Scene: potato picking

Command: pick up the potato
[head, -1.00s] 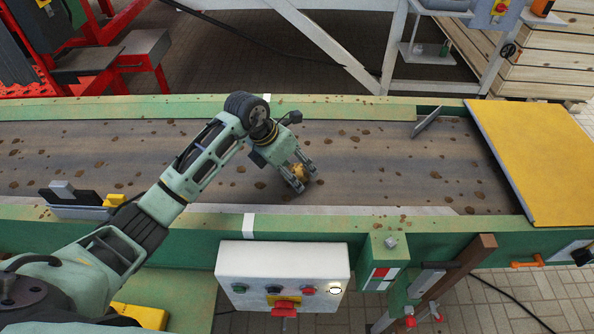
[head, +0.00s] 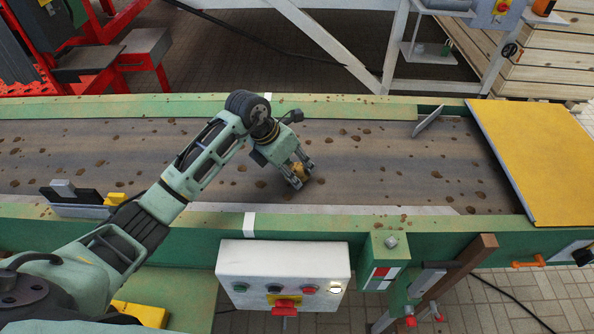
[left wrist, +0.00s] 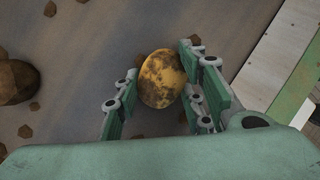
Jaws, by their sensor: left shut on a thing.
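The potato (head: 300,170) is yellow with brown dirt patches and is at the conveyor belt's middle, low over the brown surface. In the left wrist view the potato (left wrist: 161,79) sits between the two green fingers. My left gripper (head: 302,174) reaches down over the belt and is shut on the potato; its fingers also show in the left wrist view (left wrist: 160,92). I cannot tell whether the potato still touches the belt. My right gripper is not in view.
The belt (head: 390,185) carries scattered dirt clods between green side rails. A yellow plate (head: 535,160) covers its right end. A control box (head: 283,262) with buttons is mounted at the front. A dark brown lump (left wrist: 15,82) lies left in the left wrist view.

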